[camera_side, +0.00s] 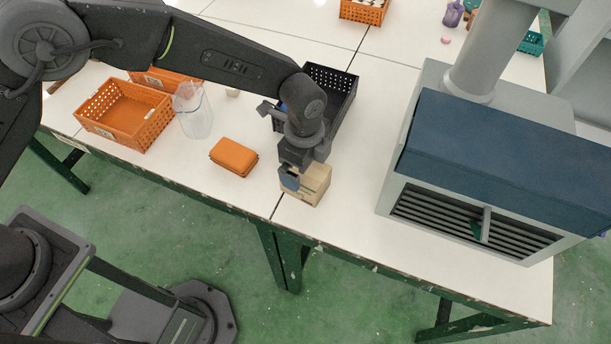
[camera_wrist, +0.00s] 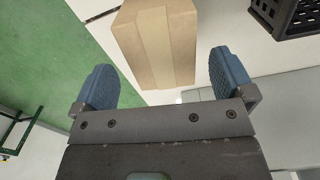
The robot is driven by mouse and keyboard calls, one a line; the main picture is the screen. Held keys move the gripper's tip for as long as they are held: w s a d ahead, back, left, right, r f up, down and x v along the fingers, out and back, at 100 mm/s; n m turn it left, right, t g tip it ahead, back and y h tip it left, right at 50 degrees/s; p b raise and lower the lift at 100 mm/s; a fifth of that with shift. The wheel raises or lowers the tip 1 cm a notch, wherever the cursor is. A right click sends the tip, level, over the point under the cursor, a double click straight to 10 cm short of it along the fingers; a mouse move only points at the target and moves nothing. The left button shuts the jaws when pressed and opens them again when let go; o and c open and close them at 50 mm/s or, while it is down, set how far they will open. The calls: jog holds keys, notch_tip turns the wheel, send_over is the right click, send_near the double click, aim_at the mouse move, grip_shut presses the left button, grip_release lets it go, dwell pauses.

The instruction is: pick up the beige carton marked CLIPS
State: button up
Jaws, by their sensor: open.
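The beige carton (camera_side: 315,186) stands on the white table near its front edge, partly hidden behind my gripper in the side view. In the wrist view the carton (camera_wrist: 156,45) shows a paler strip down its middle and is cut off by the top edge. No CLIPS marking can be read. My gripper (camera_side: 290,182) is at the carton in the side view. In the wrist view my gripper (camera_wrist: 165,80) is open, its two blue fingertips wide apart, with the lower end of the carton between or just beyond them. I cannot tell whether they touch it.
A black crate (camera_side: 345,84) stands just behind the carton. An orange box (camera_side: 233,157), a clear container (camera_side: 195,115) and an orange crate (camera_side: 125,115) are to the left. A grey and blue machine (camera_side: 500,160) stands to the right. The table front edge is close.

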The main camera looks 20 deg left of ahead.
jog(key=shift+d+f, duration=0.1)
jog(key=shift+f, duration=3.05)
jog(key=c, duration=1.4)
jog(key=shift+w+r, duration=0.1)
jog(key=shift+r, duration=0.1)
